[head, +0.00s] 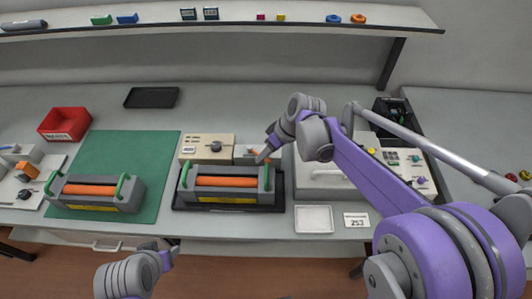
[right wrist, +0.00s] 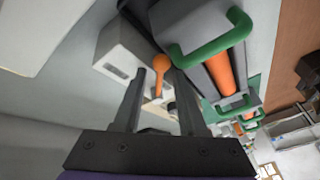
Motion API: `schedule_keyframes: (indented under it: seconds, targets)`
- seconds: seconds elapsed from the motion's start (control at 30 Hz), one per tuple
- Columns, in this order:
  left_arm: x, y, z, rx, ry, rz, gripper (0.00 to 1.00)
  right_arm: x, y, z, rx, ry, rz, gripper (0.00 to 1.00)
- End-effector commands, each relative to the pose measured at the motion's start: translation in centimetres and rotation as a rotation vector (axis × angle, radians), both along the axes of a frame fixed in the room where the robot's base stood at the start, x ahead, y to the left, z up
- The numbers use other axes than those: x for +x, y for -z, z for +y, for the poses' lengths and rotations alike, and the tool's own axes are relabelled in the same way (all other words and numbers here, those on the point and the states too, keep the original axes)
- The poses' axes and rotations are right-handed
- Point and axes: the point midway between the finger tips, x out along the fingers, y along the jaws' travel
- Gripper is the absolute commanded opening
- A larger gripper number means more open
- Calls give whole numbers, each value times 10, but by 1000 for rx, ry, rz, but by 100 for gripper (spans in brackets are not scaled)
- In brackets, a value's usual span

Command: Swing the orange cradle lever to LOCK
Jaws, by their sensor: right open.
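The orange lever (right wrist: 160,66), with a round knob, shows in the right wrist view beside a pale grey housing (right wrist: 126,50). My right gripper (right wrist: 158,84) is open, with its two dark fingers on either side of the lever in that view. I cannot tell whether either finger touches it. In the head view, the right gripper (head: 264,156) is just behind the right end of the grey cradle (head: 226,198) and hides most of the lever area. The LOCK marking is not readable. Part of my left arm shows at the bottom; its fingers cannot be made out.
The cradle carries an orange roller (head: 226,182) and green handles. A beige dial box (head: 207,149) stands behind it. A similar unit (head: 95,193) lies on the green mat (head: 140,153). A white tray (head: 314,219) and a label card (head: 356,220) are at front right.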

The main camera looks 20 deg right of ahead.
Motion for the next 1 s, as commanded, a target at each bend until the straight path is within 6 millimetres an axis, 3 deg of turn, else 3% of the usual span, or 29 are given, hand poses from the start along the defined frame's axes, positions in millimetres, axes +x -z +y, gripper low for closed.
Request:
schedule_keyframes:
  seconds: [0.03, 0.27, 1.0]
  targets:
    - [0, 0, 0, 0, 0, 0, 51, 0, 0, 0, 0, 0, 0, 41]
    - [0, 0, 0, 0, 0, 0, 51, 0, 0, 0, 0, 0, 0, 0]
    - [0, 0, 0, 0, 0, 0, 51, 0, -1, 0, 0, 0, 0, 0]
